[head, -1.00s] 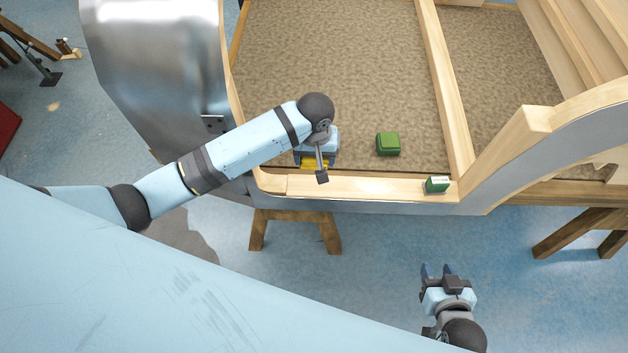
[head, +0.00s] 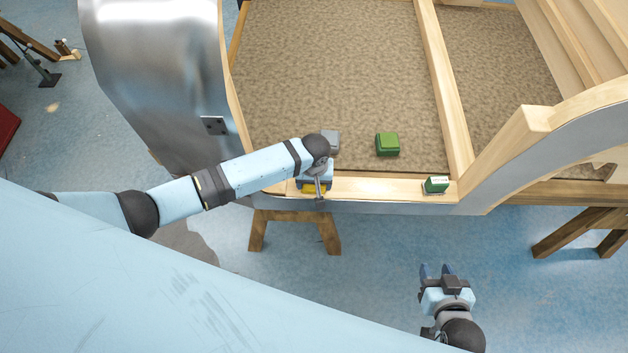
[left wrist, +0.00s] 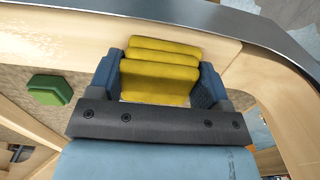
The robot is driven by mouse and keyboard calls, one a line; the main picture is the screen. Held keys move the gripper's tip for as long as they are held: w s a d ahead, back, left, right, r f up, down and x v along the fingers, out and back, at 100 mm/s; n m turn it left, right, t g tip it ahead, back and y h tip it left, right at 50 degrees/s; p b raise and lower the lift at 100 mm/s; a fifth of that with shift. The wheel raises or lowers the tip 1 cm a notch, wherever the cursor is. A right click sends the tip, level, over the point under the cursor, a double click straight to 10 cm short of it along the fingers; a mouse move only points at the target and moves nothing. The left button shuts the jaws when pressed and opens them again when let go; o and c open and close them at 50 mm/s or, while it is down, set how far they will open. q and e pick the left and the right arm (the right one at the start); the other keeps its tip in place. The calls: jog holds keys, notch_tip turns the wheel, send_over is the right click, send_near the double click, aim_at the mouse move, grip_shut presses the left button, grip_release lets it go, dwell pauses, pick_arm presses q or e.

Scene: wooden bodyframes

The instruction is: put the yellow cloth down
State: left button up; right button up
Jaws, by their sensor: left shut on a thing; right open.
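The yellow cloth (left wrist: 160,70) is folded and sits between the two blue fingers of my left gripper (left wrist: 158,82), which is shut on it. In the head view a strip of the yellow cloth (head: 314,187) shows below my left gripper (head: 314,184), over the front wooden rail (head: 375,188). Most of the cloth is hidden there by my wrist. I cannot tell whether the cloth touches the rail. My right gripper (head: 437,272) is open and empty, over the blue floor in front of the frame.
A green block (head: 387,144) lies on the brown floor panel. A small green-and-white box (head: 436,185) stands on the front rail to the right. A grey block (head: 331,140) lies behind my left wrist. The rail between the cloth and the box is bare.

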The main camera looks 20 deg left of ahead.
pick_arm(q)
jog(key=shift+f, duration=0.15)
jog(key=o, duration=0.8)
notch_tip(320, 180, up, 12)
jog(key=s+d+f+m+t+h, duration=0.3)
jog(key=s+f+t+h, duration=0.15)
jog(key=s, duration=0.25)
jog(key=s+a+m+t, duration=0.1)
jog(key=s+a+t, duration=0.1)
jog(key=s, duration=0.1)
jog(key=s+a+m+t+y, duration=0.1)
jog(key=s+a+t, duration=0.1)
jog(key=s+a, duration=0.1)
jog(key=s+a+r+m+t, duration=0.1)
jog(key=s+a+t, duration=0.1)
jog(key=s+a, duration=0.1)
jog(key=shift+s+a+r+t, duration=0.15)
jog(key=shift+s+t, duration=0.1)
jog(key=shift+s, duration=0.2)
